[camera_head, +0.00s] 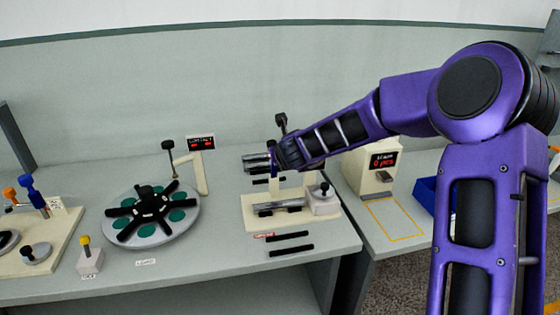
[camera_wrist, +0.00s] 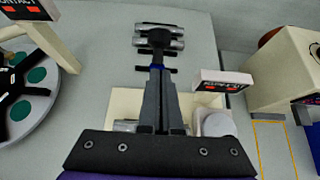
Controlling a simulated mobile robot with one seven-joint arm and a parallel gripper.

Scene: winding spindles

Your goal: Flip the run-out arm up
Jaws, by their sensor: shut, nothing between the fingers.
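The run-out station has a cream base (camera_head: 255,221) with a silver spindle part (camera_head: 285,205) and a pale block (camera_head: 323,201) at its right. Above it, a small arm-like piece with silver cylinders (camera_head: 256,161) shows just left of my gripper (camera_head: 280,160). A black knob (camera_head: 281,119) stands up behind my gripper. In the wrist view my gripper (camera_wrist: 160,76) is shut and empty, its fingertips pointing at a dark round piece (camera_wrist: 158,38) between silver cylinders (camera_wrist: 158,29). I cannot tell whether the tips touch it. The run-out arm's hinge is hidden behind my gripper.
A grey turntable (camera_head: 190,222) with a black spider and green pads is at left, by a CONTACT display (camera_head: 201,142). Two black bars (camera_head: 290,236) lie on the front of the bench.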

